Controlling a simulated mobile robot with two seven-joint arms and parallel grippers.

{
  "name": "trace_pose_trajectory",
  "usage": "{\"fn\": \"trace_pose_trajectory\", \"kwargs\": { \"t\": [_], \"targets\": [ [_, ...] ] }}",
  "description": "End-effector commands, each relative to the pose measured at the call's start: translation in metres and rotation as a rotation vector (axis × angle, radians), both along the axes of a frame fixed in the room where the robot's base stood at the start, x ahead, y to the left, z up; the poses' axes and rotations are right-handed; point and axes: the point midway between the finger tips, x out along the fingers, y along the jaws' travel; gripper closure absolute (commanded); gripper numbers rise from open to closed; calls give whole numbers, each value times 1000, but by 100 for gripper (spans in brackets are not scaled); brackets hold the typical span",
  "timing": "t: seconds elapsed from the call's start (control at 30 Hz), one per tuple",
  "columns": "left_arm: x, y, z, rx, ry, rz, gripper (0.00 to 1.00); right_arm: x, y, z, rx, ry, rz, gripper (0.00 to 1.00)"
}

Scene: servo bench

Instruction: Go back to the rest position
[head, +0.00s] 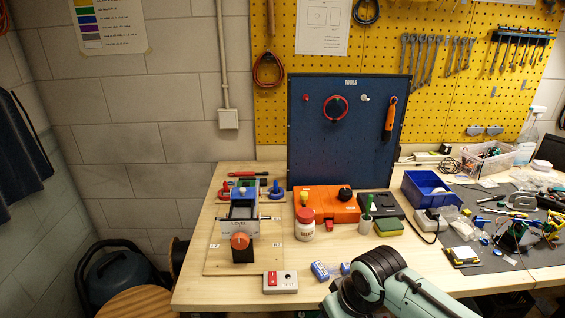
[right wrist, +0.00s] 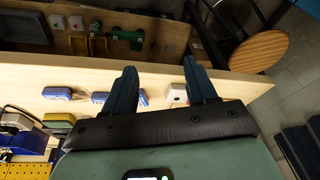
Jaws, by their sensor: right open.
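My right arm (head: 375,285) comes in at the bottom of the head view, in front of the bench; its gripper is not visible there. In the right wrist view my right gripper (right wrist: 160,66) has its two dark blue fingers spread apart, with nothing held between them. Its fingers show over the pale wooden bench top (right wrist: 235,86) near the front edge. Blue-and-white blocks (right wrist: 104,97) lie on the bench beside the fingers. My left gripper is in neither view.
On the bench (head: 190,290) stand a level fixture (head: 240,225), a switch box (head: 280,282), a white bottle (head: 305,224), an orange case (head: 330,203) and a blue bin (head: 428,192). Tools clutter the grey mat (head: 480,235). A round wooden stool (head: 135,303) stands left of the bench.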

Motion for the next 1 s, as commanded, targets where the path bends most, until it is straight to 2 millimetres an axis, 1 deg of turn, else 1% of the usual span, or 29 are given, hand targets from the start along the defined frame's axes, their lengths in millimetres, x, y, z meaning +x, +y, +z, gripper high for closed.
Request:
{"fn": "trace_pose_trajectory", "kwargs": {
  "t": [0.03,0.07,0.1,0.13,0.17,0.2,0.27,0.3,0.37,0.4,0.47,0.5,0.57,0.6,0.7,0.73,0.8,0.87,0.9,1.0],
  "targets": [
    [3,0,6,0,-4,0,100,7,3,-30,9,41,-9,43],
    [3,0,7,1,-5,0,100,9,6,-47,19,57,-15,43],
    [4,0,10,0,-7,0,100,11,8,-71,33,81,-24,43],
    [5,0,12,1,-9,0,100,12,10,-90,47,99,-35,43],
    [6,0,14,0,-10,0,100,12,11,-109,60,120,-46,43],
    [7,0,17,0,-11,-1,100,9,12,-136,79,148,-68,43],
    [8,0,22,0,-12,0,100,1,12,-179,111,193,-106,43],
    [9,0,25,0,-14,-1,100,-8,10,-208,133,224,-140,43],
    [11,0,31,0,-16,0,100,-26,8,-250,165,271,-200,43],
    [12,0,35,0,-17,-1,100,-42,5,-276,186,301,-246,43],
    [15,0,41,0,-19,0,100,-69,1,-312,212,344,-323,43],
    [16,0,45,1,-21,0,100,-89,-2,-332,227,369,-377,43],
    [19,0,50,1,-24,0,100,-120,-6,-357,241,404,-457,43],
    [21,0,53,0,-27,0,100,-139,-8,-369,245,422,-507,43],
    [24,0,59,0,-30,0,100,-182,-12,-389,246,458,-613,43],
    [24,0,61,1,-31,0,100,-192,-12,-392,244,466,-635,43],
    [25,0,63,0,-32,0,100,-209,-14,-397,240,475,-678,43],
    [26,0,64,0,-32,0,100,-217,-14,-399,237,479,-698,43],
    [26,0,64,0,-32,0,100,-220,-15,-400,236,480,-706,43],
    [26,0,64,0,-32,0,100,-220,-15,-400,236,480,-706,43]
  ]
}}
